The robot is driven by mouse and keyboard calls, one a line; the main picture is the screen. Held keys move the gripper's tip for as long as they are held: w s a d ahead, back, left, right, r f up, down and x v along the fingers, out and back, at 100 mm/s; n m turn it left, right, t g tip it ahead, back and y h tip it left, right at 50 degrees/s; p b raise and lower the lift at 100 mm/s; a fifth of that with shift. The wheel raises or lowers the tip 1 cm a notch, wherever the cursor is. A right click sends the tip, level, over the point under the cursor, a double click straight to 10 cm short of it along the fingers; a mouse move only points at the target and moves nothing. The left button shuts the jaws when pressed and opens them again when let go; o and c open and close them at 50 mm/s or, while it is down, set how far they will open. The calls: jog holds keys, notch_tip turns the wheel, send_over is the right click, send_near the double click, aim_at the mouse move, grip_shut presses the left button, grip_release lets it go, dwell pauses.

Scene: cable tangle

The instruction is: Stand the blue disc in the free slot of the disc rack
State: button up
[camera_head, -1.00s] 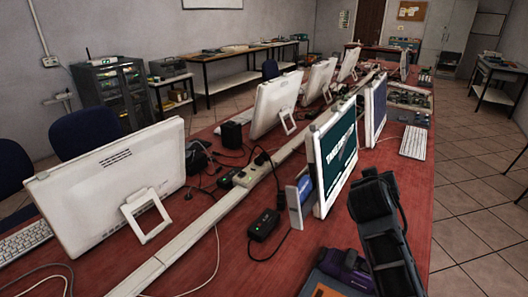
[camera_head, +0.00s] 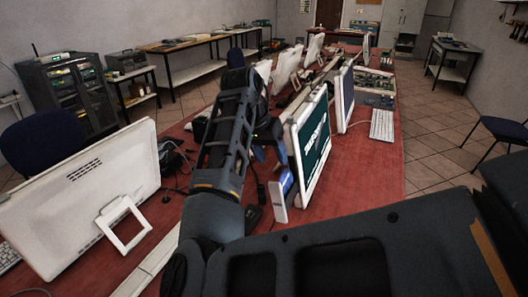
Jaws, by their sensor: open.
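My dark arm crosses the picture from the lower right to an elbow at the lower left and then runs up the middle. I cannot make out my gripper's fingers. A small blue patch beside the upper part of my arm, left of the teal-screened monitor (camera_head: 315,135), is too small to identify. My arm hides much of the near table.
A blue chair (camera_head: 45,140) stands at left. The red surface right of the teal-screened monitor looks clear.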

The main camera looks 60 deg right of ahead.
aim_at(281, 176)
jog(key=shift+b+x, duration=1.65)
jog(key=shift+x, duration=3.25)
grip_shut()
jog(key=shift+r, duration=0.1)
notch_tip(281, 176, up, 13)
jog(key=w+p, duration=0.2)
jog(key=p, duration=0.1)
jog(key=shift+w+a+f, duration=0.2)
jog(key=shift+w+f, duration=0.05)
jog(key=shift+w, duration=0.15)
